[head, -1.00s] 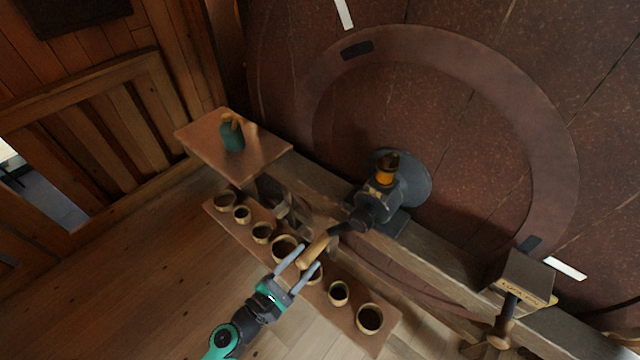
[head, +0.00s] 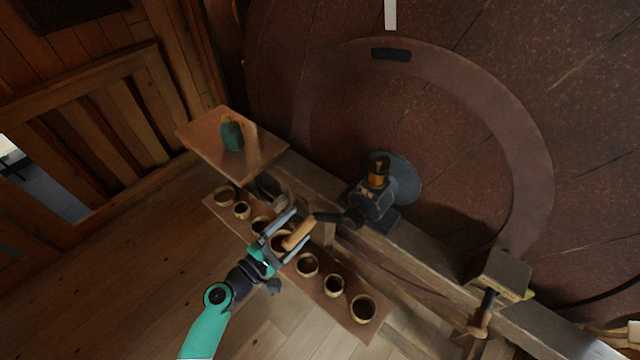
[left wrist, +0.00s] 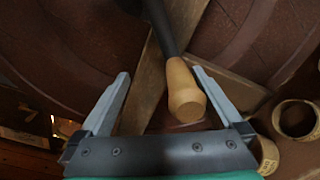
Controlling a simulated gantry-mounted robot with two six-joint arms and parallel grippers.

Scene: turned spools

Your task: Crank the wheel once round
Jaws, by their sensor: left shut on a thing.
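The large round brown wheel (head: 480,110) fills the right of the head view, with a paler ring and a dark mark (head: 390,54) near its top. A dark crank arm (head: 335,217) runs from the hub (head: 372,205) down left to a tan wooden handle (head: 299,232). My right gripper is in neither view.
A plank (head: 371,330) with several round pots lies beneath the handle and the left gripper. A small shelf (head: 195,135) holds a green bottle (head: 232,134). A wooden beam (head: 425,259) crosses below the hub to a block (head: 505,275) with a lever. Bare floor lies left.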

